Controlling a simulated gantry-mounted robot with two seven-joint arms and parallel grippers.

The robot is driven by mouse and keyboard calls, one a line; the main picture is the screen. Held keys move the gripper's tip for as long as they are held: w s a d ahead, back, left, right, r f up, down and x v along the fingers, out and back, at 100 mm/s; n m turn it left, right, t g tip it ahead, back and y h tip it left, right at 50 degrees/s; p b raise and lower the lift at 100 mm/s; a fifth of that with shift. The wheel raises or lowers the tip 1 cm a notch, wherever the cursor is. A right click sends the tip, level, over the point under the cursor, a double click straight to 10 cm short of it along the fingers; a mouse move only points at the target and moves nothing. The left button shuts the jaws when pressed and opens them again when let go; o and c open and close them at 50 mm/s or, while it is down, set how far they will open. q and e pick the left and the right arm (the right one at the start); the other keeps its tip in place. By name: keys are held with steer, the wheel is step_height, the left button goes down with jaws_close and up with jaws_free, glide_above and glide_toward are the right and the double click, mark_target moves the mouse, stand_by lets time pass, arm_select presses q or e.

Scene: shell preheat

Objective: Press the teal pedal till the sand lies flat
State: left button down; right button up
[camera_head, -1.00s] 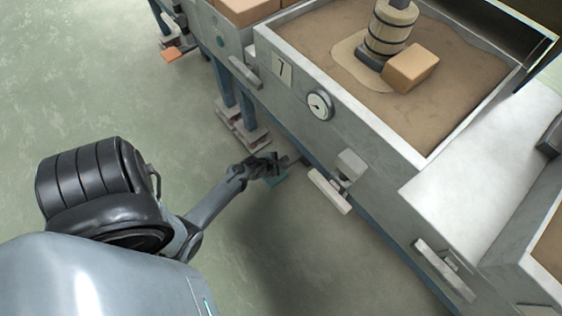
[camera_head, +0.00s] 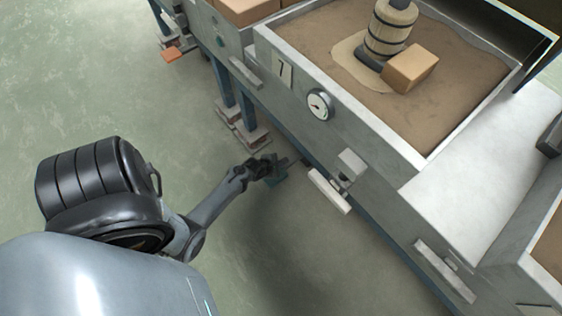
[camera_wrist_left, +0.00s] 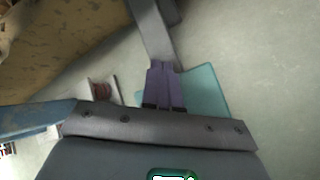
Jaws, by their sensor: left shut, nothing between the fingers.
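The teal pedal (camera_head: 277,180) sits low beside the front of the grey sand bin, partly hidden by my left gripper (camera_head: 272,165). In the left wrist view the flat teal pedal (camera_wrist_left: 208,88) lies under and around my left fingers (camera_wrist_left: 163,70), which are together with nothing between them. The fingers overlap the pedal in view; I cannot tell how hard they press. The brown sand (camera_head: 450,75) fills the bin, with a paler patch (camera_head: 347,52) around a wooden barrel-like piece (camera_head: 389,30). My right gripper is not in view.
A cardboard-coloured block (camera_head: 410,68) lies on the sand against the barrel. The bin wall carries a dial (camera_head: 319,104) and a plate marked 7 (camera_head: 282,72). Green floor is clear.

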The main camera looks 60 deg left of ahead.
arm_select(q)
steer(key=shift+f, duration=0.8)
stand_by(0.4)
steer(key=shift+f, duration=0.5)
stand_by(0.4)
steer(key=shift+s+f, duration=0.1)
steer(key=shift+f, duration=0.8)
stand_by(0.6)
steer(key=shift+f, duration=0.2)
stand_by(0.4)
